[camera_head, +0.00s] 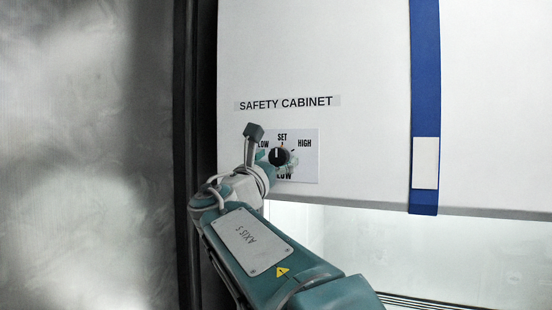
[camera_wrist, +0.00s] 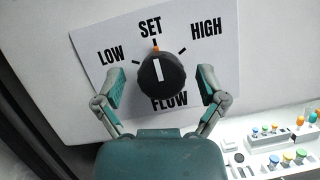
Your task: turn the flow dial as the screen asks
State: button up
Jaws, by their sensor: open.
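The flow dial is a round black knob (camera_wrist: 162,82) with a white pointer line, on a white label plate (camera_wrist: 97,35) marked LOW, SET, HIGH and FLOW. The pointer stands near upright, close to the orange SET mark. In the head view the dial (camera_head: 278,156) sits on the safety cabinet front, partly behind my arm. My gripper (camera_wrist: 160,93) is open, with one finger on each side of the knob. I see a gap between each finger and the knob in the wrist view. No screen shows in either view.
The safety cabinet (camera_head: 330,50) has a blue vertical strip (camera_head: 425,70) on its front. Below the front edge is a lit opening (camera_head: 420,250). Racks with coloured caps (camera_wrist: 275,145) stand at the lower right of the wrist view. A dark post (camera_head: 187,100) runs left of the cabinet.

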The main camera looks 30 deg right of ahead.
jog(key=shift+w, duration=0.1)
jog(key=c, duration=1.1)
jog(key=shift+c, duration=0.2)
jog(key=shift+m, duration=0.6)
jog(key=m+g, duration=0.2)
jog(key=m, duration=0.1)
jog(key=m+g, duration=0.2)
jog(key=m, duration=0.2)
jog(key=shift+m+h, duration=0.3)
jog(key=shift+h, duration=0.1)
jog(key=m+g, duration=0.1)
jog(key=m, duration=0.2)
jog(key=m+g+y, duration=0.1)
jog(key=m, duration=0.2)
jog(key=shift+g, duration=0.3)
jog(key=shift+f+m, duration=0.1)
jog(key=shift+m, duration=0.3)
jog(key=o, duration=1.1)
